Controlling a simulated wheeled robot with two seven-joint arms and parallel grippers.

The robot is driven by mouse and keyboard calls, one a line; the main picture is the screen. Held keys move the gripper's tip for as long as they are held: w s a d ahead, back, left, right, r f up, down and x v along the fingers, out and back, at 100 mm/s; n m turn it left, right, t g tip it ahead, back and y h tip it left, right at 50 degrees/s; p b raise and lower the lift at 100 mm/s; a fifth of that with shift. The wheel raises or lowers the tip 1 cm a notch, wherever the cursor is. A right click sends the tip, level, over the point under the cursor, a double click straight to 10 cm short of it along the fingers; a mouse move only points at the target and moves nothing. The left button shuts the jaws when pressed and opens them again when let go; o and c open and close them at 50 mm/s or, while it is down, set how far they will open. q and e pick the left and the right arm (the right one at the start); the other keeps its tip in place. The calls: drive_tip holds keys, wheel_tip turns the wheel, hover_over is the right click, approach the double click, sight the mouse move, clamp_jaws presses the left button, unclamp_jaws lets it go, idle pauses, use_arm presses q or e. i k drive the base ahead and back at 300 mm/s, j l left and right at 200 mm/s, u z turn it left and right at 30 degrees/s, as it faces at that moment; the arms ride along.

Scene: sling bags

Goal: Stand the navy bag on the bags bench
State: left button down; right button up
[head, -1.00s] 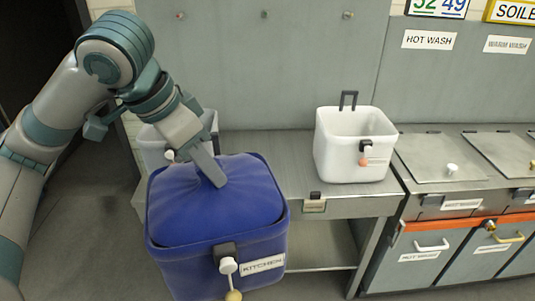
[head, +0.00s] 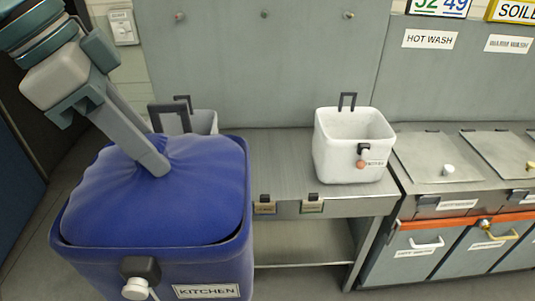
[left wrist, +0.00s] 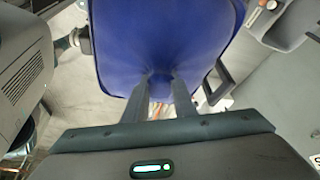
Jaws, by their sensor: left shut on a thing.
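The navy bag (head: 150,200) is a large blue tub with a bulging soft top and a white KITCHEN label on its front. It hangs at the lower left of the head view, in front of the bench. My left gripper (head: 158,168) is shut on the gathered top of the bag. The bag also fills the upper middle of the left wrist view (left wrist: 165,35), with both fingers (left wrist: 160,88) pinching its cloth. The bags bench (head: 285,160) is a grey metal bench behind the bag, its left part hidden by it. My right gripper is not in view.
A white tub (head: 345,160) stands on the bench's right part. Another pale tub (head: 204,122) is partly hidden behind the navy bag. Bare bench top lies between them. Lidded washing units (head: 440,160) adjoin on the right, and a grey panel rises behind.

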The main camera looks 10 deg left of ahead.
sight(266, 146)
drive_tip(key=i, duration=1.9)
